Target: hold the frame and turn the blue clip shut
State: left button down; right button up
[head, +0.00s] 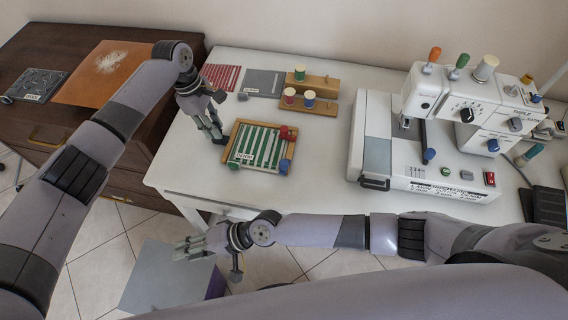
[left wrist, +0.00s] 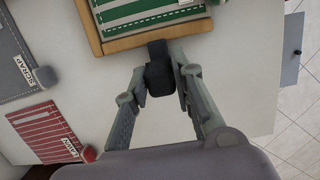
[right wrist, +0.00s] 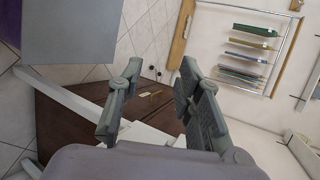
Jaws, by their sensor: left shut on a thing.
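The wooden frame (head: 232,146) holds green and white striped cloth and lies on the white table. A red clip (head: 288,132) sits at its upper right corner. The blue clip (head: 285,165) is at its lower right corner; I cannot tell how far it is turned. My left gripper (head: 217,135) is at the frame's left side, shut on a black tab (left wrist: 159,76) at the frame's edge (left wrist: 120,42). My right gripper (head: 185,250) is open and empty, in front of the table and apart from the frame. Its spread fingers show in the right wrist view (right wrist: 158,105).
A white sewing machine (head: 440,120) stands to the right. Spool stands (head: 310,80), a grey scrap mat (head: 263,83) and a red striped sheet (head: 222,77) lie behind the frame. A box with a grey top (head: 165,272) stands below the table. Bare table lies right of the frame.

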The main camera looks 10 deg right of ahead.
jog(key=w+d+r+h, duration=0.1)
jog(key=w+d+r, duration=0.1)
jog(key=w+r, duration=0.45)
notch_tip(320, 180, up, 10)
jog(key=n+h, duration=0.7)
jog(key=h, duration=0.4)
send_over(284, 162)
jog(key=shift+a, duration=0.25)
jog(key=shift+d+h, duration=0.2)
jog(key=shift+h, duration=0.1)
jog(key=shift+f, duration=3.3)
jog(key=shift+c, duration=0.2)
grip_shut()
